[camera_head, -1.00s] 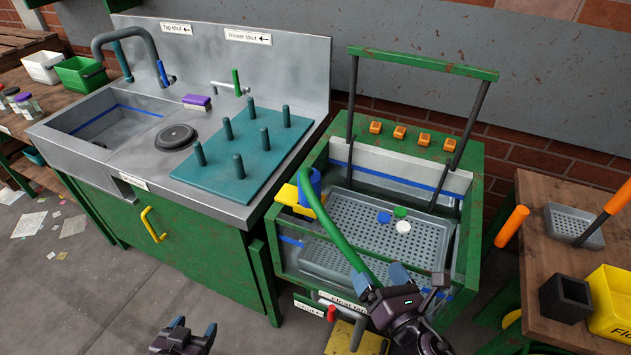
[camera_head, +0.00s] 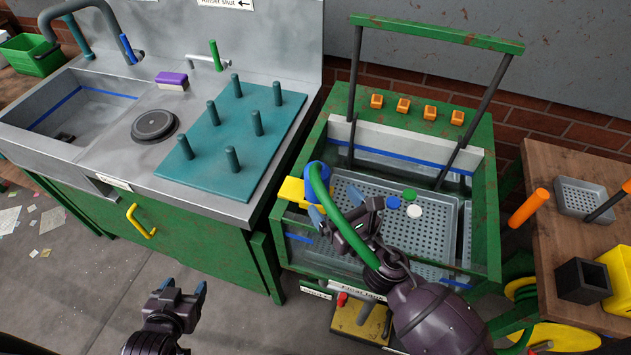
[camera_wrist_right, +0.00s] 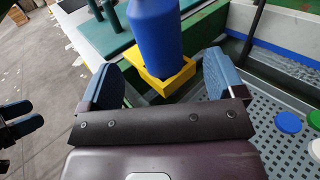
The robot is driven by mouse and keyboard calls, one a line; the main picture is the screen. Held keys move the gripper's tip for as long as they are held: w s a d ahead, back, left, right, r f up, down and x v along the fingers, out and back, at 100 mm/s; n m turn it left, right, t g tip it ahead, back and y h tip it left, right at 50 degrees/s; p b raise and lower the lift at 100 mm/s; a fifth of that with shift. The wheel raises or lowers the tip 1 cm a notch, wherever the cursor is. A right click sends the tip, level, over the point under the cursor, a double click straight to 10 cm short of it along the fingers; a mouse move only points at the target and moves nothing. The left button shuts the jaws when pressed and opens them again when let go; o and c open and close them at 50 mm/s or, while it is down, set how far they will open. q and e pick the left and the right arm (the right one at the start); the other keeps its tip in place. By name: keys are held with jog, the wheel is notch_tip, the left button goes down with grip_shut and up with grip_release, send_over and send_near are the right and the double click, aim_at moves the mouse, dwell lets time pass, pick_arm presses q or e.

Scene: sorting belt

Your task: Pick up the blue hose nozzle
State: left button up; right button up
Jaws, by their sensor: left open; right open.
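The blue hose nozzle (camera_head: 312,178) sits in a yellow holder (camera_head: 292,190) at the left rim of the green tank, with a green hose (camera_head: 346,232) curving from it. In the right wrist view the nozzle (camera_wrist_right: 153,36) stands above the yellow holder (camera_wrist_right: 168,78), beyond and between the open fingers. My right gripper (camera_head: 336,204) is open and empty, close to the nozzle on its near side. My left gripper (camera_head: 184,287) is open and empty, low in front of the green sink cabinet.
The green tank (camera_head: 482,215) has perforated trays with blue, green and white discs and an upright frame behind. The steel sink counter (camera_head: 236,208) with a teal peg board (camera_head: 205,178) stands left. A wooden table (camera_head: 549,250) with a black box stands right.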

aim_at(317, 166)
jog(key=shift+x, duration=0.85)
jog(key=shift+w+a+r, duration=0.15)
jog(key=shift+w+a, duration=0.15)
jog(key=shift+w, duration=0.15)
jog(key=shift+p+x, duration=0.4)
jog(key=shift+x, duration=1.75)
jog(key=shift+r, duration=0.15)
jog(key=c, duration=1.2)
notch_tip(317, 166, up, 6)
jog(key=p, duration=0.3)
jog(key=shift+p, duration=0.35)
pick_arm(q)
jog(key=r, duration=0.3)
jog(key=shift+s+a+r, duration=0.1)
jog(key=shift+s+r, duration=0.1)
jog(key=shift+s, duration=0.15)
pick_arm(e)
notch_tip(317, 166, up, 14)
jog(key=o, duration=0.6)
jog(key=shift+c, duration=1.4)
